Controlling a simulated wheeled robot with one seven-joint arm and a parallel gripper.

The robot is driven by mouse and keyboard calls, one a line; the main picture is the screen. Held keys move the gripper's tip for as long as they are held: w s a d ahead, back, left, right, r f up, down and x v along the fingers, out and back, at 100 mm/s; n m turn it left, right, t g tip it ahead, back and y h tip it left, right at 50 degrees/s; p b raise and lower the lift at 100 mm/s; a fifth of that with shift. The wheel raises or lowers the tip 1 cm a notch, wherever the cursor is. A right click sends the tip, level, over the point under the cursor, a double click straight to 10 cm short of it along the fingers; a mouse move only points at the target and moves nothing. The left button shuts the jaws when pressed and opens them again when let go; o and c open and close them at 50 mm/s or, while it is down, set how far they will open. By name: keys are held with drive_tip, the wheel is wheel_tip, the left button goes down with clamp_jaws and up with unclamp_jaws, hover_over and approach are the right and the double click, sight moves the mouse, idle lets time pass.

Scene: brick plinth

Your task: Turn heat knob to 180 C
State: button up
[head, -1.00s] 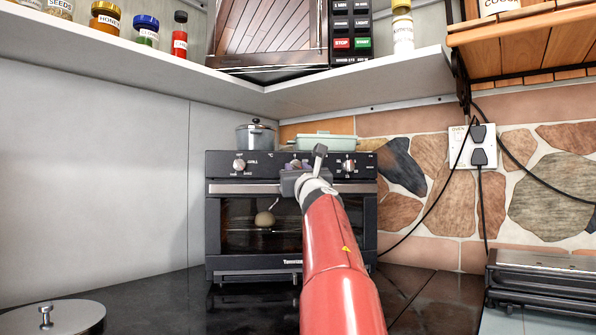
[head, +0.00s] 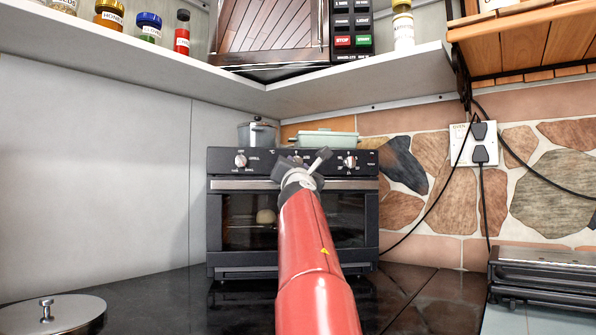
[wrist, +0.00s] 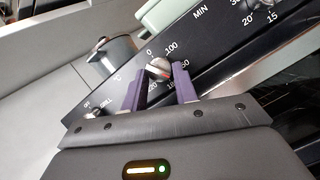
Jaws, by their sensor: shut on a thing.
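The heat knob (wrist: 158,68) is the silver dial with a reddish mark on the black oven panel, seen in the wrist view. Printed numbers ring it, among them 0, 100 and 180; some are partly covered. My gripper (wrist: 159,82) has its purple fingers on either side of the knob, shut on it. In the head view my gripper (head: 299,164) is at the middle of the panel of the oven (head: 291,262) and hides the heat knob. The knob's exact setting is hard to read.
A function knob (head: 241,160) is left on the panel and the minute timer knob (head: 350,161) right. A grey pot (head: 257,135) and a pale green dish (head: 324,138) stand on the oven. The shelf (head: 350,78) overhangs above. A lid (head: 50,318) lies front left.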

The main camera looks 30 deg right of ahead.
drive_tip(key=shift+w+a+r+m+g+h+p, duration=0.15)
drive_tip(key=shift+m+g+h, duration=0.35)
drive_tip(key=shift+m, duration=0.85)
drive_tip(key=shift+s+m+g+h+p, duration=0.1)
drive_tip(key=shift+m+g+h+p, duration=0.2)
drive_tip(key=shift+m+g, duration=0.75)
drive_tip(key=shift+w+a+r+m+g+h+p, duration=0.15)
drive_tip(key=shift+m+h, duration=0.35)
drive_tip(key=shift+m, duration=1.2)
drive_tip(key=shift+s+m, duration=0.1)
drive_tip(key=shift+m, duration=0.2)
drive_tip(key=o, duration=1)
drive_tip(key=shift+c, duration=0.2)
drive_tip(key=shift+f, duration=0.1)
drive_tip(key=shift+d+f, duration=0.1)
